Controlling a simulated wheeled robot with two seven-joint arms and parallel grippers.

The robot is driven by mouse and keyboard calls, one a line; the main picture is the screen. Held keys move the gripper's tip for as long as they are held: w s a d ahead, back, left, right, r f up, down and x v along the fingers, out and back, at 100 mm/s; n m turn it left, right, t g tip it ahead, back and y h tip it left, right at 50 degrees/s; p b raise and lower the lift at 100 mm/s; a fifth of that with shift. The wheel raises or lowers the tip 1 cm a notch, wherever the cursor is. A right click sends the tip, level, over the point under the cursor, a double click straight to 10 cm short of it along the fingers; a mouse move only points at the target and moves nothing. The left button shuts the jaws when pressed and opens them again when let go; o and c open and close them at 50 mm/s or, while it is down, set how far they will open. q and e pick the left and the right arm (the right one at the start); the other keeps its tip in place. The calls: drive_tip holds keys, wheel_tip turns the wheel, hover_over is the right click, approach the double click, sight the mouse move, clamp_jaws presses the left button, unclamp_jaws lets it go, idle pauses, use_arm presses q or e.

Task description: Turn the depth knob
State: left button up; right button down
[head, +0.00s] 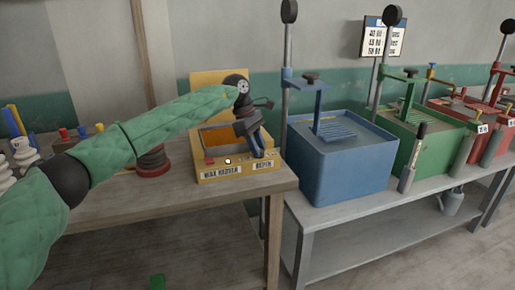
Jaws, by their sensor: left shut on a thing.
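The yellow box (235,174) stands near the right end of the wooden table, with two labels on its front; the right one seems to read "DEPTH" (265,165). My left arm reaches in from the left, and my left gripper (258,150) points down at the box's front right, just above that label. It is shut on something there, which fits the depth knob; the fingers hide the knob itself. A small white round spot (227,161) shows on the front rim above the left label. My right gripper is out of view.
A dark red spool (152,162) stands on the table (130,203) left of the box, below my arm. A blue tank (340,160) with a tall post stands close on the right, on a grey bench. Green and red tanks follow. The table's front is clear.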

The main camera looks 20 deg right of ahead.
use_arm(q)
drive_tip(key=o, duration=1)
drive_tip(key=shift+r, duration=0.1)
drive_tip(key=v, duration=0.7)
drive_tip(key=shift+w+a+r+b, duration=0.15)
drive_tip(key=shift+r+b, duration=0.15)
